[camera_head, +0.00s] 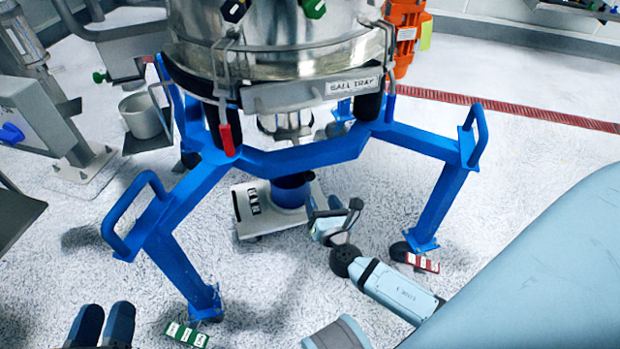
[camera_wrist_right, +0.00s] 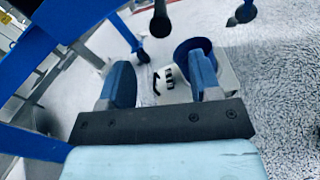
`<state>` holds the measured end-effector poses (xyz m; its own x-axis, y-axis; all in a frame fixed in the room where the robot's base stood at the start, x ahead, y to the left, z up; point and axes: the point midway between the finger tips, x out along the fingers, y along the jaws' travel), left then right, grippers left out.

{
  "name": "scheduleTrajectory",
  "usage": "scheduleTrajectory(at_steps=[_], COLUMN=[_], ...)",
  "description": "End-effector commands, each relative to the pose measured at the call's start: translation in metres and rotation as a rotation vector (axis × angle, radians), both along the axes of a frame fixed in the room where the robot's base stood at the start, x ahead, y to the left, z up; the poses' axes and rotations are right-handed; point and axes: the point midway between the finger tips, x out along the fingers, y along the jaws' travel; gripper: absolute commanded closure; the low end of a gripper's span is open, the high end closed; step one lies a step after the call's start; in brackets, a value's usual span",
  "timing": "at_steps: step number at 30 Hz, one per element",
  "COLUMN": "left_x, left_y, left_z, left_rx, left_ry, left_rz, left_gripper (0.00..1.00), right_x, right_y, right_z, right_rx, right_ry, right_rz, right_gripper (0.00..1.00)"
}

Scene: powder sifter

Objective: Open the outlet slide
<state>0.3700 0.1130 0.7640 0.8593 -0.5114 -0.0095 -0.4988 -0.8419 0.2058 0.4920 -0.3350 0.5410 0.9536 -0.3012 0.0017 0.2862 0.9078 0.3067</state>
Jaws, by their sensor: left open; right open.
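The metal sifter (camera_head: 275,40) stands on a blue frame (camera_head: 305,158), with a "BALL TRAY" plate across its lower rim. A metal outlet (camera_head: 287,124) hangs under the sifter, above a blue bucket (camera_head: 291,190). I cannot make out the outlet slide clearly. My right gripper (camera_head: 333,212) is under the frame, just right of the bucket, and apart from the outlet. In the right wrist view its two blue fingers (camera_wrist_right: 160,62) are spread with nothing between them. My left gripper (camera_head: 102,322) is open and empty at the bottom left, outside the frame.
The bucket stands on a low white trolley (camera_head: 243,208) with a black-and-white label. Frame legs with green (camera_head: 187,334) and red (camera_head: 422,262) floor tags stand on both sides. A grey pot (camera_head: 143,115) is at the left.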

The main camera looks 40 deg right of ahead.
Motion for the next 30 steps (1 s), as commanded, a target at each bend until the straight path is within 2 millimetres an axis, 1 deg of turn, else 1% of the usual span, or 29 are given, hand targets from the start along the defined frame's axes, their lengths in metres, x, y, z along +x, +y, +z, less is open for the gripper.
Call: scheduleTrajectory(at_steps=[1,6,12,15,18,27,28,29,30], left_x=[0.000,0.000,0.000,-0.001,-0.001,-0.001,-0.001,-0.001,-0.001], left_y=[0.000,-0.001,-0.001,-0.002,-0.002,-0.002,-0.002,-0.002,-0.002], left_z=[-0.004,-0.013,-0.022,-0.025,-0.027,-0.027,-0.027,-0.026,-0.026], left_rx=[0.003,0.016,0.031,0.038,0.041,0.042,0.042,0.041,0.041], left_ry=[0.006,0.029,0.054,0.066,0.071,0.072,0.072,0.071,0.071], left_rz=[-0.002,-0.011,-0.020,-0.024,-0.025,-0.027,-0.027,-0.026,-0.026], left_gripper=[0.57,0.57,0.57,0.57,0.57,0.57,0.57,0.57,0.57], right_x=[0.012,0.047,0.079,0.089,0.094,0.096,0.096,0.096,0.096], right_y=[-0.003,-0.014,-0.025,-0.028,-0.030,-0.030,-0.030,-0.030,-0.030], right_z=[-0.001,-0.001,-0.001,-0.001,-0.001,-0.001,-0.001,-0.001,-0.001], right_rx=[0.002,0.002,0.003,0.003,0.003,0.004,0.003,0.004,0.003], right_ry=[-0.003,-0.003,-0.001,-0.001,0.000,0.001,0.001,0.001,0.001], right_rz=[-0.002,-0.001,0.000,-0.001,-0.001,0.000,0.001,0.000,0.001], right_gripper=[0.42,0.42,0.42,0.42,0.42,0.42,0.47,0.54,0.63])
